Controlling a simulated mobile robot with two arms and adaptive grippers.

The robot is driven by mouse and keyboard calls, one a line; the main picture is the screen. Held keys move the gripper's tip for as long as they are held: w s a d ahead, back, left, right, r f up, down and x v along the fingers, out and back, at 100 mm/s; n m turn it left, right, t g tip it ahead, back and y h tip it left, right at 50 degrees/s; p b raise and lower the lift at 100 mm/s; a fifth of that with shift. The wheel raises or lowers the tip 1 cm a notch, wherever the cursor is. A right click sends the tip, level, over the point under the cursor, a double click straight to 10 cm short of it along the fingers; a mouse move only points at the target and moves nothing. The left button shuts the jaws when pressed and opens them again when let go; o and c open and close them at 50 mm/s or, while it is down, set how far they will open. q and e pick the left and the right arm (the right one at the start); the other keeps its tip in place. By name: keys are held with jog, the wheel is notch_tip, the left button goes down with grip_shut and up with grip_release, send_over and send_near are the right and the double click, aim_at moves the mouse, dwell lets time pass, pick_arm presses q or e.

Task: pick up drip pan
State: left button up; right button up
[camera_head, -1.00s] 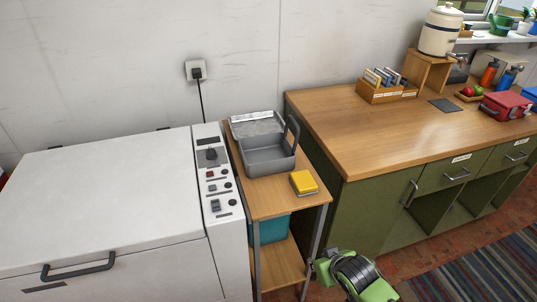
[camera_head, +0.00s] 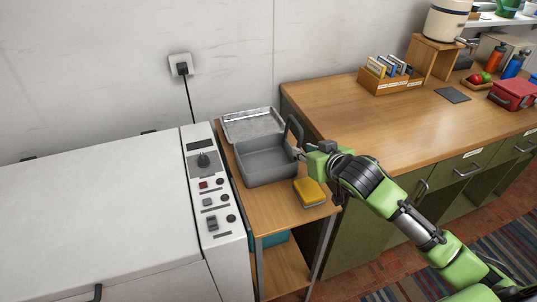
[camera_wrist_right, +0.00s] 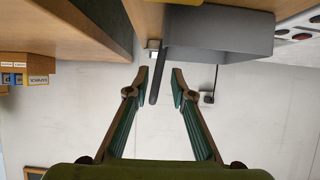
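A shallow silver metal pan (camera_head: 252,124), which looks like the drip pan, sits at the back of the small wooden stand, behind a grey tub (camera_head: 266,168). The tub partly hides its front. The tub has a dark upright handle (camera_head: 294,131) on its right side. My right gripper (camera_head: 303,152) is beside that handle at the tub's right edge. In the right wrist view, the picture is upside down and my right gripper (camera_wrist_right: 159,84) is open, with the handle (camera_wrist_right: 157,76) between its fingers and gaps visible. The silver pan is not clear there. My left gripper is out of view.
A yellow sponge-like block (camera_head: 310,192) lies on the wooden stand (camera_head: 267,208) just in front of the tub. A white machine (camera_head: 100,205) stands close on the left, a wood-topped counter (camera_head: 385,115) on the right. A wall socket (camera_head: 181,67) with a cord is behind.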

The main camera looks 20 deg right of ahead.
aim_at(290, 146)
jog(key=x, duration=0.5)
jog(key=shift+w, duration=0.1)
jog(key=shift+w+f, duration=0.15)
jog(key=shift+w+a+f+p, duration=0.1)
jog(key=shift+w+f+p, duration=0.15)
jog(key=shift+w+p, duration=0.15)
jog(key=x, duration=0.3)
jog(key=shift+w+f, duration=0.1)
jog(key=shift+f, duration=0.15)
jog(key=shift+w+a+f, duration=0.1)
jog(key=shift+w+f, duration=0.05)
jog(key=shift+w, duration=0.05)
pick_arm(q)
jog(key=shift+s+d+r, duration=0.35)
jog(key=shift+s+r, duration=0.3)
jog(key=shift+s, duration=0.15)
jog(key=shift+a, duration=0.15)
pick_arm(e)
jog(key=shift+w, duration=0.1)
grip_shut()
